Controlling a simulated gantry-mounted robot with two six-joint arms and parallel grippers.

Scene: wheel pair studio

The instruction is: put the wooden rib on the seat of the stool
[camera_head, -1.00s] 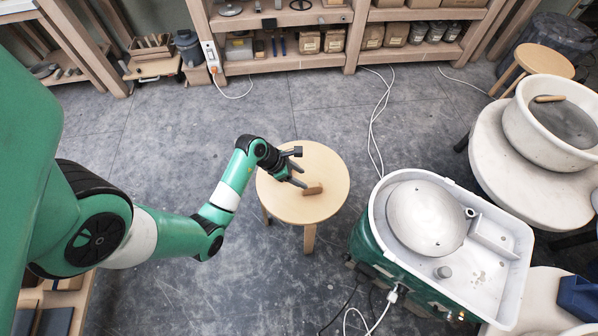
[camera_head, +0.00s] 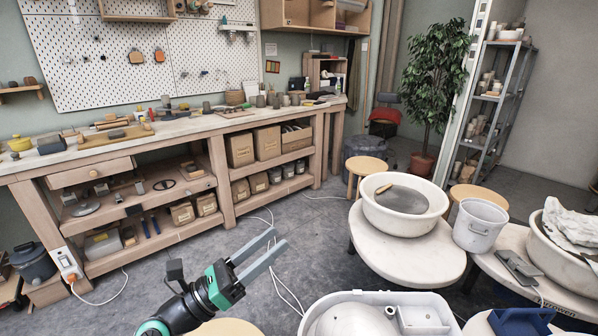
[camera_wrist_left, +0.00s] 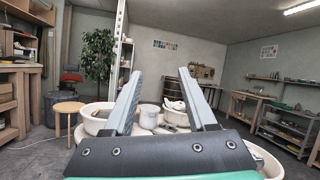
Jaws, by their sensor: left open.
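My left gripper (camera_head: 277,240) is raised, open and empty, with its two grey fingers apart and pointing up and to the right. In the left wrist view its fingers (camera_wrist_left: 161,76) frame only the far room, with nothing between them. Only a sliver of the near stool's round pale wooden seat (camera_head: 228,328) shows at the bottom edge, beneath the gripper. The wooden rib is not seen now; a second ago a small brown piece stood on that seat beside the gripper. My right gripper is out of view.
A wheel tray (camera_head: 375,300) is at the bottom right. Another stool (camera_head: 367,164) stands farther back. A long workbench (camera_head: 190,124) lines the left wall.

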